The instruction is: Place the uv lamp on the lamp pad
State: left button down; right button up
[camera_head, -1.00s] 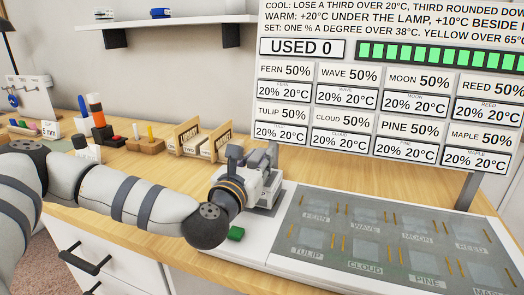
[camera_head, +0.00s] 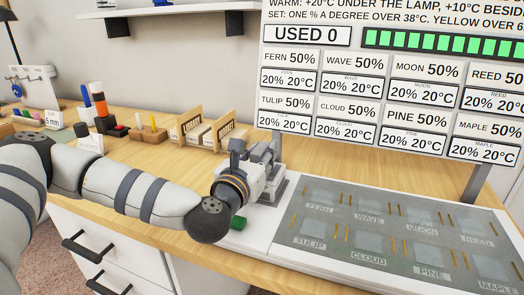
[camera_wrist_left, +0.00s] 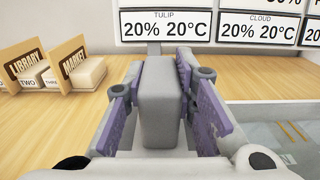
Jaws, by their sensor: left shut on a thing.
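My left gripper (camera_head: 256,168) is at the left end of the white plant bench. In the left wrist view, its purple-padded fingers (camera_wrist_left: 158,100) are shut on an upright grey block (camera_wrist_left: 160,95), which I take to be the uv lamp. In the head view the lamp is mostly hidden by the gripper. A grey stand (camera_head: 277,187) is just beside and behind the gripper. I cannot tell whether the lamp touches it. No lamp pad can be clearly picked out. My right gripper is not in view.
A grey tray (camera_head: 345,227) with named plots, FERN to MAPLE, lies to the right. A large readout board (camera_head: 395,85) stands behind it. Wooden holders (camera_head: 190,128) and small items stand left.

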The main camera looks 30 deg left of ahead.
pick_arm(q)
jog(key=c, duration=1.2)
grip_release()
jog(key=shift+c, duration=0.2)
notch_tip(320, 180, up, 10)
jog(key=shift+r, duration=0.1)
